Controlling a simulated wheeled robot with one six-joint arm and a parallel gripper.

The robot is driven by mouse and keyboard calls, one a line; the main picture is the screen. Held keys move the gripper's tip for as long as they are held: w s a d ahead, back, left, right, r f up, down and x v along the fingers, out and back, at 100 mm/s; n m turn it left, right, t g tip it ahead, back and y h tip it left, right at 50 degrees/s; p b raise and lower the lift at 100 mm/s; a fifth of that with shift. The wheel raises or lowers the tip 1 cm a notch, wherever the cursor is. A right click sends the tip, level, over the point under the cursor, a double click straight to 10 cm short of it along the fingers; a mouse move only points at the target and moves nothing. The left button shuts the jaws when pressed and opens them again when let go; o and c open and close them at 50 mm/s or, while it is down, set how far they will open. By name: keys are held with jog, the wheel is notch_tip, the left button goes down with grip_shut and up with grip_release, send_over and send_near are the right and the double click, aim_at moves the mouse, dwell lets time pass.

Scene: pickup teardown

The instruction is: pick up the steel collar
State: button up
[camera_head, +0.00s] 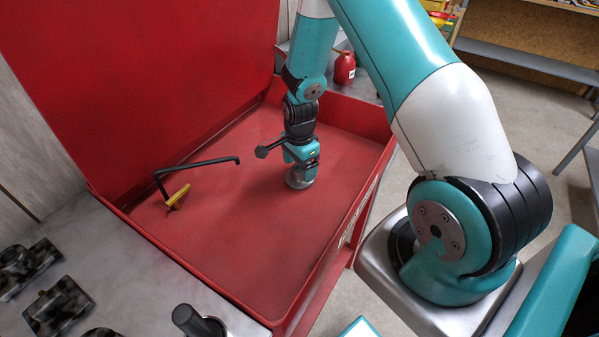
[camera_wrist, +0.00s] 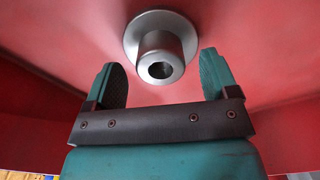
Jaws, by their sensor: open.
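The steel collar (camera_wrist: 160,55) is a grey flanged ring with a round bore, lying on the red tray floor. In the head view the steel collar (camera_head: 299,178) shows below my gripper, partly hidden by it. My gripper (camera_wrist: 162,82) is open in the wrist view, its two teal fingers apart. The collar's narrower hub shows between and slightly beyond the fingers, with a gap on each side. In the head view my gripper (camera_head: 303,165) points down, just above the collar. I cannot tell whether a finger touches it.
The red tray (camera_head: 335,112) has raised walls and a tall red lid behind. A black bent tool with a yellow part (camera_head: 178,194) lies at the tray's left. A red bottle (camera_head: 344,67) stands beyond the back wall. Dark metal parts (camera_head: 57,303) rest on the grey bench in front.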

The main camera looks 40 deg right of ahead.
jog(key=shift+f, duration=0.9)
jog(key=c, duration=1.3)
